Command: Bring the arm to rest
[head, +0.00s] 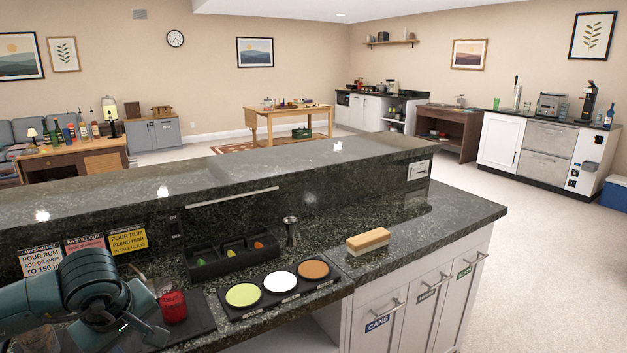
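My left arm, dark teal, comes in from the left at the lower left corner, over the near bar counter (459,213). Its gripper end (122,318) is low over the counter, close to the left of a red cup (173,307). The fingers cannot be made out, so I cannot tell whether they are open or shut or touch the cup. The cup stands on a dark mat. My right arm and gripper are not in view.
A black tray with three round coloured discs (282,285), a divided black caddy (231,257), a metal jigger (290,231) and a wood-topped block (368,240) stand on the counter. Recipe cards (127,239) lean at the back. The counter's right end is clear.

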